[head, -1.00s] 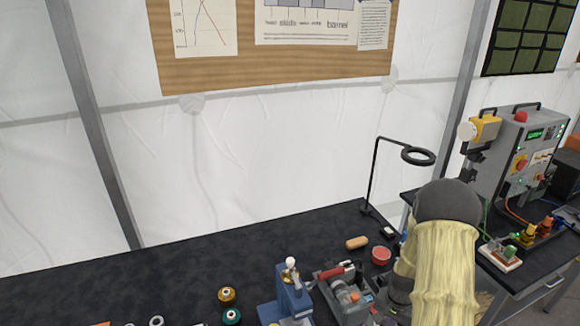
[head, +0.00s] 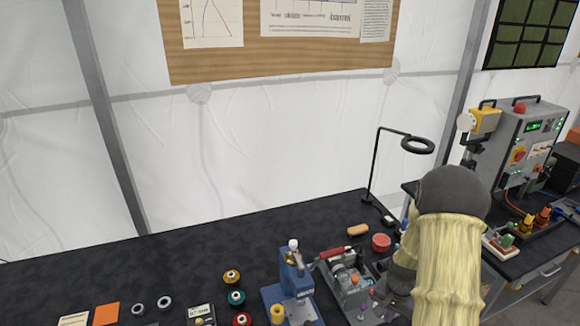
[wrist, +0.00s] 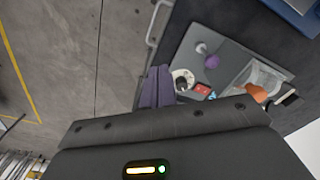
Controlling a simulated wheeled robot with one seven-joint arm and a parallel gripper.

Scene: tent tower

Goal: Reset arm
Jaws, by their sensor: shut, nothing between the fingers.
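My gripper (wrist: 156,88) shows in the wrist view as purple-grey fingers held together, with nothing between them. It hangs beside the edge of a grey tray (wrist: 222,50), but I cannot tell its height above it. In the head view my arm, with a pale yellow cover and a dark grey joint, reaches down at the lower right. The gripper end is not clearly visible there.
A grey control box (head: 518,145) stands right. The bench's back left is clear.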

